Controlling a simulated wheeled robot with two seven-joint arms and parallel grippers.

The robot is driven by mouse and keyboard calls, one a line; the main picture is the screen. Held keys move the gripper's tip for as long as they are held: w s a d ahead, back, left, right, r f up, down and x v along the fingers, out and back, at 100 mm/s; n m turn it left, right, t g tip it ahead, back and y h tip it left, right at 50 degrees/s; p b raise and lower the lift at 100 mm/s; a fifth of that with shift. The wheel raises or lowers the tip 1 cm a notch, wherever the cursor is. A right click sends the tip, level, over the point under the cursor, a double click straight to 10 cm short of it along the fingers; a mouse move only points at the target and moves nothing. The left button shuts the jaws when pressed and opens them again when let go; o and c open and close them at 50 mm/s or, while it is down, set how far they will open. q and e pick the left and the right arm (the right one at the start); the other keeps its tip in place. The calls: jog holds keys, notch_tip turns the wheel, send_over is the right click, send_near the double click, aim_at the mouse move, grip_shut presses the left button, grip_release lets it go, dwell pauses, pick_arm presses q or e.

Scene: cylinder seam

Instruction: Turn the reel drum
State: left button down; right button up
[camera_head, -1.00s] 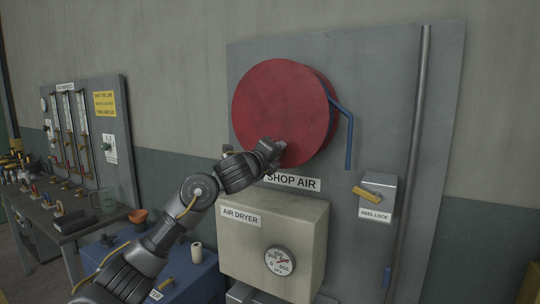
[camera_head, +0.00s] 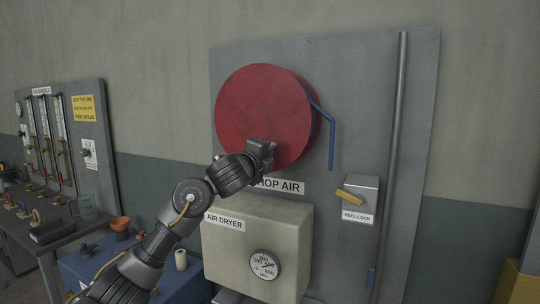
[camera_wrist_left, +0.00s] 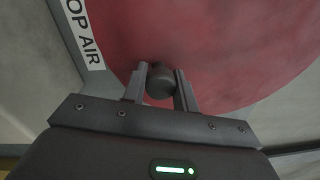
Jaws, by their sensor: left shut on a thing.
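The red reel drum (camera_head: 262,110) is mounted on the grey panel, above the SHOP AIR label. It also fills the top of the left wrist view (camera_wrist_left: 220,50). My left gripper (camera_head: 264,150) is at the lower part of the drum's front face. In the left wrist view, the gripper (camera_wrist_left: 160,88) has its two fingers on either side of a dark round knob (camera_wrist_left: 160,82) and is shut on it. The knob is in front of the drum's face near its rim. In the head view the gripper hides the knob. My right gripper is not in view.
A blue hose (camera_head: 331,140) hangs at the drum's right side. A reel lock box (camera_head: 361,198) with a yellow lever is lower right. The air dryer box (camera_head: 240,245) with a gauge sits below the drum, close to my left arm. A cluttered bench (camera_head: 60,225) stands at left.

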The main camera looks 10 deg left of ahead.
pick_arm(q)
jog(key=c, duration=1.5)
grip_release()
jog(key=shift+f, duration=0.2)
jog(key=shift+c, duration=0.2)
jog(key=o, duration=0.4)
jog(key=shift+s+r, duration=0.1)
jog(key=shift+o, duration=0.2)
jog(key=v, duration=1)
jog(key=shift+s, duration=0.4)
jog(key=shift+a, duration=0.1)
